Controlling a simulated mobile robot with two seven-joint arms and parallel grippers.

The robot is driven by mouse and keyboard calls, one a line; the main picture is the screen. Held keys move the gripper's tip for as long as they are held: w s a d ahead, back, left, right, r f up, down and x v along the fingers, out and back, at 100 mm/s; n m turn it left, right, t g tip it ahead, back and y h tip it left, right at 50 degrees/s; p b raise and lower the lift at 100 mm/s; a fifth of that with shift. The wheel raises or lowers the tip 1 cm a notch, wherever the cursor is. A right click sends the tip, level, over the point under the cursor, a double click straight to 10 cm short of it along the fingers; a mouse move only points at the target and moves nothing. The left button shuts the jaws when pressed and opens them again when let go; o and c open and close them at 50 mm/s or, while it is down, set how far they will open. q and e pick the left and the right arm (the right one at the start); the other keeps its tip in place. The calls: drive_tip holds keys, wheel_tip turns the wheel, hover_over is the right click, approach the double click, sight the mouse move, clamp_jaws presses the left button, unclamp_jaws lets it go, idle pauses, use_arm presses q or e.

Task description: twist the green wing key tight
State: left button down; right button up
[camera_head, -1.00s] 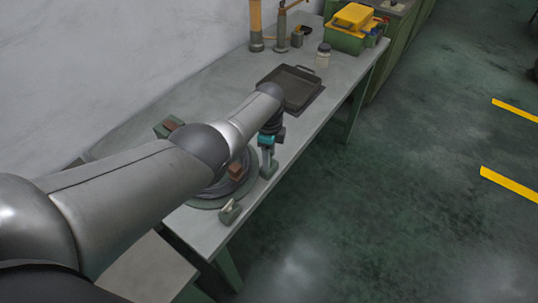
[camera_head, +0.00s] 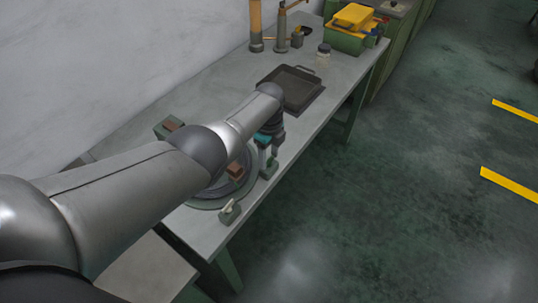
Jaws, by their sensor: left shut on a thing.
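My left arm reaches in from the left over the workbench, and its dark wrist points down at the bench's front edge. My left gripper (camera_head: 270,143) is small in the picture and partly hidden by its own wrist. It is shut on the green wing key (camera_head: 262,138), which shows as a small teal piece between the fingers. The key sits at the front right of a round grey-green fixture (camera_head: 208,203), on a green-grey block. My forearm hides much of the fixture. My right gripper is not in view.
A dark tray (camera_head: 303,84) lies farther back on the workbench (camera_head: 215,85), near a small jar (camera_head: 323,52). A small clamp block (camera_head: 230,212) is at the fixture's front. Floor at right is clear.

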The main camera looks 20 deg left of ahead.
use_arm(q)
drive_tip(key=shift+c, duration=1.2)
unclamp_jaws()
drive_tip(key=shift+r+p, duration=0.35)
drive_tip(key=shift+r, duration=0.2)
wheel_tip(320, 180, up, 7)
drive_tip(key=p, duration=0.3)
wheel_tip(320, 180, up, 7)
drive_tip(key=p, duration=0.1)
hover_over(269, 159)
drive_tip(key=shift+r, duration=0.1)
